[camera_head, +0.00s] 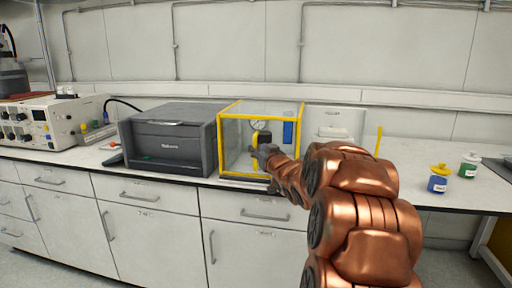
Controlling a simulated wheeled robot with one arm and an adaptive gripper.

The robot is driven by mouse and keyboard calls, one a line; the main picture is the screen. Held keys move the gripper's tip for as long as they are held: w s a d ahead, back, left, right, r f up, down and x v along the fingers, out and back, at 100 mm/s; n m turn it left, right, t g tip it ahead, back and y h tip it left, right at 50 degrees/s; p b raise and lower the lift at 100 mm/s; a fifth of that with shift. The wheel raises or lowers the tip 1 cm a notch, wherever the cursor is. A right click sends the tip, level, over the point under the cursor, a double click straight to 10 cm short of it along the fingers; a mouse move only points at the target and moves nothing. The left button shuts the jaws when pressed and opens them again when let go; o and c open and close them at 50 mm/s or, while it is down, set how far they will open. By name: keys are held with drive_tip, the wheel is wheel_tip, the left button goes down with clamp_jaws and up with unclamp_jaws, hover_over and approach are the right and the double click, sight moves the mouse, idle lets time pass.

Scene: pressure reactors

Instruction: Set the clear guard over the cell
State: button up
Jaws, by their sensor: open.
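The clear guard (284,109) is a see-through box with yellow edges, standing on the bench right of the grey machine. Through its panels I see a round dial (258,128) and a dark and yellow body below it, which looks like the cell; its lower part is hidden behind my gripper. My gripper (257,155) is open, at the lower middle of the guard's front in the picture. I cannot tell whether it touches the guard. My copper arm hides part of the guard's right side.
A dark grey machine (168,140) stands close on the guard's left. A pale panel (335,122) and a thin yellow post (379,139) are to its right. Blue (438,184) and green (469,168) jars with lids stand farther right. The bench front edge runs just below the guard.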

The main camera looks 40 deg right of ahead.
drive_tip(key=v, duration=0.6)
drive_tip(key=shift+s, duration=0.3)
drive_tip(key=shift+a+r, duration=0.1)
drive_tip(key=shift+a, duration=0.05)
